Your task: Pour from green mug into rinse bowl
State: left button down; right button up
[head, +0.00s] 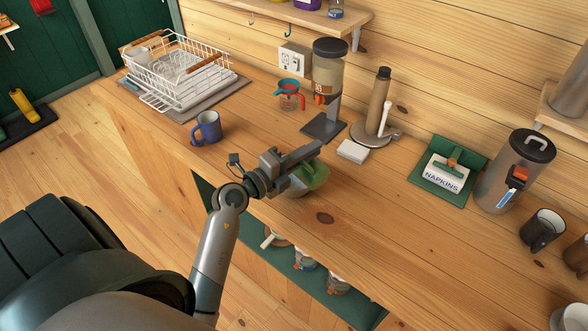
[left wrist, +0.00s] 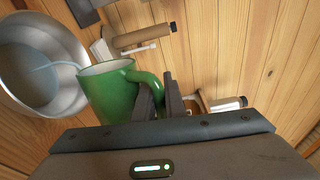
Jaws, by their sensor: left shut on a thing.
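The green mug (head: 315,176) is at the tip of my left gripper (head: 308,155), tilted over the counter. In the left wrist view my left gripper (left wrist: 161,100) is shut on the handle of the green mug (left wrist: 108,95). The metal rinse bowl (left wrist: 68,35) lies beside the mug's mouth there, and a pale blue streak runs from the mug's rim into the bowl. My right gripper is not in view.
A blue mug (head: 207,128) stands left of the bowl. A grinder (head: 328,75), a paper towel holder (head: 378,105) and a white box (head: 353,151) stand behind. A napkin holder (head: 446,172) and a canister (head: 512,175) are right.

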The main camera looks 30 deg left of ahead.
pick_arm(q)
jog(key=shift+w+a+f+n+p, duration=0.1)
jog(key=shift+a+n+p, duration=0.3)
jog(key=shift+p, duration=0.15)
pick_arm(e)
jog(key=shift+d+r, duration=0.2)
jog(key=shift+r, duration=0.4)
pick_arm(q)
jog(key=shift+w+a+n+p, duration=0.15)
jog(key=shift+a+n+p, duration=0.3)
jog(key=shift+p, duration=0.45)
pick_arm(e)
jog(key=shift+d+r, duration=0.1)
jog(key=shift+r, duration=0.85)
pick_arm(q)
jog(key=shift+a, duration=0.1)
